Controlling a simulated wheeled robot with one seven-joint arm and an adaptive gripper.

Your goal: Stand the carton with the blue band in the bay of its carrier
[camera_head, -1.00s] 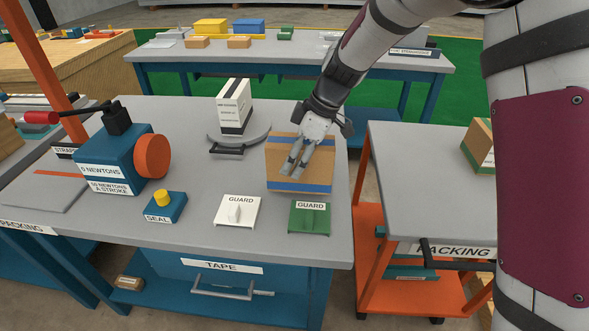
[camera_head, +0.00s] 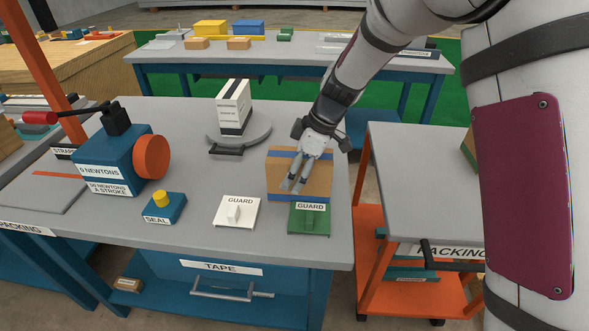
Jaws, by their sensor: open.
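The brown carton with the blue band (camera_head: 321,178) is on the grey bench top, right of the round turntable. Blue shows along its upper and lower edges. My gripper (camera_head: 292,186) is open, with its fingers pointing down in front of the carton's visible face. I cannot tell whether the fingers touch it. The fingers and hand hide part of the carton. I cannot make out the carrier or its bay for certain.
A green guard block (camera_head: 310,220) is just in front of the carton, with a white guard block (camera_head: 236,212) to its left. A white carton (camera_head: 235,105) stands on the turntable (camera_head: 245,138). A blue press (camera_head: 120,160) is at left. A grey-topped cart (camera_head: 410,180) is at right.

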